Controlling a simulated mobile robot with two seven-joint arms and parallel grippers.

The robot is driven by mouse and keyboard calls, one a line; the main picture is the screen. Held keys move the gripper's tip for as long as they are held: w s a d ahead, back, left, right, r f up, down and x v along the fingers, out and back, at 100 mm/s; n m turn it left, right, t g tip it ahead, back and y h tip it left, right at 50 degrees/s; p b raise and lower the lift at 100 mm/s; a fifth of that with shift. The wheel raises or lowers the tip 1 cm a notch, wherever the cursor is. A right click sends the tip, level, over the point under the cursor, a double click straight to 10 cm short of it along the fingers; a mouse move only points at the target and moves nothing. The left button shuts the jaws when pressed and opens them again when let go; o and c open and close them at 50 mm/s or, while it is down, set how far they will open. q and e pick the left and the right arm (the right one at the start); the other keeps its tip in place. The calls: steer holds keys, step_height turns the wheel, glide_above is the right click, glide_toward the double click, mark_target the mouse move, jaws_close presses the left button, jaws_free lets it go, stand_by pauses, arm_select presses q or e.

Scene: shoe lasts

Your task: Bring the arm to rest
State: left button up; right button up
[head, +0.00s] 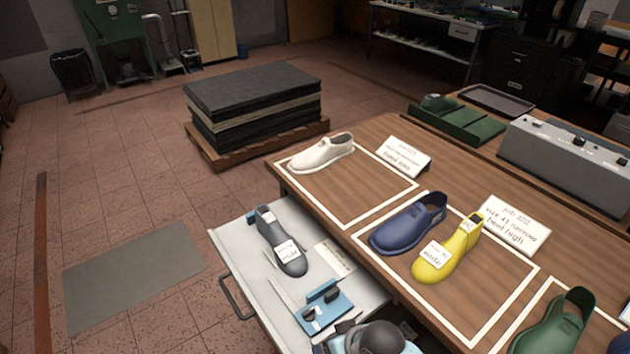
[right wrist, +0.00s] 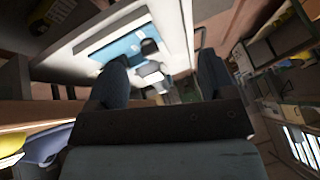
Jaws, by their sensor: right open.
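My right gripper (right wrist: 162,72) shows its two dark fingers spread apart in the right wrist view, with nothing between them. Beyond them are the light drawer and a blue holder (right wrist: 122,47). In the head view a rounded grey-and-blue part of my arm (head: 378,338) is at the bottom edge, over the drawer's near end. My left gripper is not in view. A grey last (head: 283,243) with a white label lies in the open drawer (head: 238,248). A yellow last (head: 446,252) stands on the table beside a blue shoe (head: 407,223).
The wooden table (head: 367,137) carries a white shoe (head: 321,154), a green shoe (head: 556,327), printed cards (head: 514,224) and a grey box (head: 562,160). The open drawer juts left from the table. A stack of dark sheets (head: 253,95) stands behind. Floor at left is clear.

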steer(key=s+d+f+m+t+h, duration=0.1)
steer(key=s+d+t, duration=0.2)
steer(key=d, duration=0.4)
steer(key=s+d+m+t+h+p, duration=0.1)
steer(key=s+d+t, duration=0.3)
steer(key=s+d, duration=0.2)
steer(key=shift+s+d+f, duration=0.3)
steer(key=shift+d+f, duration=0.05)
steer(key=shift+d, duration=0.85)
